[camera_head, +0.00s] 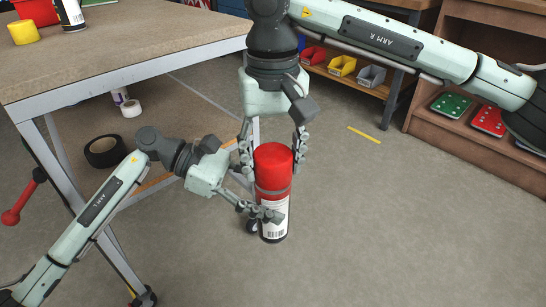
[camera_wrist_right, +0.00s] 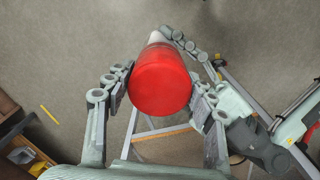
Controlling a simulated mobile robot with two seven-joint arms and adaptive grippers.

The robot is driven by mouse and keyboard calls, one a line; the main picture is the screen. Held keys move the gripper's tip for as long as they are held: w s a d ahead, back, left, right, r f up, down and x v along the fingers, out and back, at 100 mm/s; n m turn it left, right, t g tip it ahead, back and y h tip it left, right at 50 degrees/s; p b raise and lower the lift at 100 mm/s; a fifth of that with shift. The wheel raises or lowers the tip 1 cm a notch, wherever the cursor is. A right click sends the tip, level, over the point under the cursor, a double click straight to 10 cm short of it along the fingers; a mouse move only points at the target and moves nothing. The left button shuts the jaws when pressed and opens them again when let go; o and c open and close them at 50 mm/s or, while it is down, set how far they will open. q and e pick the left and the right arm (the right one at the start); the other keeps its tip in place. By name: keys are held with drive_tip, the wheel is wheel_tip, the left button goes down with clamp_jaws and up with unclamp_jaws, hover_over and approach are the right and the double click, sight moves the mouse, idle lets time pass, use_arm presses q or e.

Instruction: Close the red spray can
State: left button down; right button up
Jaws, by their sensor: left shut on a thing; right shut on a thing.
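The red spray can (camera_head: 274,228) hangs upright in front of the workbench, its body white-labelled with dark print. Its red cap (camera_head: 273,160) is at the top, in line with the body, above a grey band. My right gripper (camera_head: 272,152) comes from above, shut on the cap with a finger on each side. My left gripper (camera_head: 260,212) comes from the left, shut around the lower body. In the right wrist view the cap (camera_wrist_right: 160,85) fills the space between my right fingers and hides most of the body. I cannot tell whether the cap is fully seated.
The workbench (camera_head: 140,45) at the upper left holds a yellow cap (camera_head: 23,33) and a black-and-white can (camera_head: 70,15). Black tape (camera_head: 104,152) lies on the lower shelf. Coloured bins (camera_head: 342,66) and a wooden shelf (camera_head: 455,65) stand behind. The floor on the right is clear.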

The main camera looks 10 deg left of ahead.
drive_tip(key=shift+f, duration=0.45)
drive_tip(key=o, duration=0.8)
wheel_tip(320, 180, up, 12)
drive_tip(key=shift+f, duration=0.1)
idle(0.5)
